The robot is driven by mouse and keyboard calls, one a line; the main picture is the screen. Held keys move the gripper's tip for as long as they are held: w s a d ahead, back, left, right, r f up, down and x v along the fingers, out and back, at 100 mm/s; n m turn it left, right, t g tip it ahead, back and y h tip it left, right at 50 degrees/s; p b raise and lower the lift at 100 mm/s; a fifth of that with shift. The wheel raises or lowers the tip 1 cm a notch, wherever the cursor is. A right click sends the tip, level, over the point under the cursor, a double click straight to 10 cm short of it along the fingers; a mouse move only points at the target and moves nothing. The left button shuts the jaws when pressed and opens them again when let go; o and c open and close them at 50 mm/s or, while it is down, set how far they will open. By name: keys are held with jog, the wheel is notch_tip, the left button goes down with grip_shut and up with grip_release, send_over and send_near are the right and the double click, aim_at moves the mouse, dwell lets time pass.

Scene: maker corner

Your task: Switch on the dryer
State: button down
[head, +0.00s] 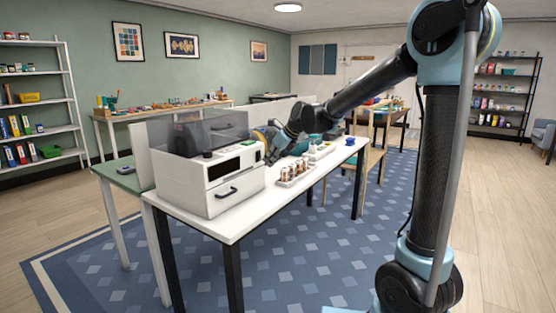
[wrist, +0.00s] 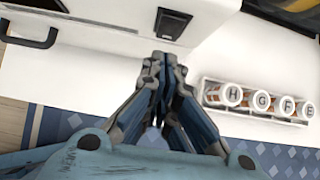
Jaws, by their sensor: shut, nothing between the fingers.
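The dryer (head: 206,203) is a white box with a clear lid, a dark front panel and a drawer handle, at the near left end of the white table. In the wrist view its white front (wrist: 110,15) fills the upper left, with a dark rocker switch (wrist: 173,23) on it. My gripper (wrist: 162,57) is shut and empty, its fingertips just below the switch in the picture; I cannot tell whether they touch the dryer. In the head view my gripper (head: 270,157) is at the dryer's right front corner. The switch's on or off position is not clear.
A rack of jars (head: 296,174) stands right of the dryer; the wrist view shows lids lettered H, G, F and E (wrist: 262,101). The white table (head: 233,220) has a bare strip along its front edge. A green-topped table (head: 122,176) stands behind left.

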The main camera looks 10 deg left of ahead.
aim_at(259, 156)
jog(key=shift+w+a, duration=0.25)
jog(key=shift+a, duration=0.45)
jog(key=shift+w+a+f+t+y, duration=0.25)
jog(key=shift+a+f+y, duration=0.2)
jog(key=shift+y, duration=0.35)
jog(key=shift+r, duration=0.1)
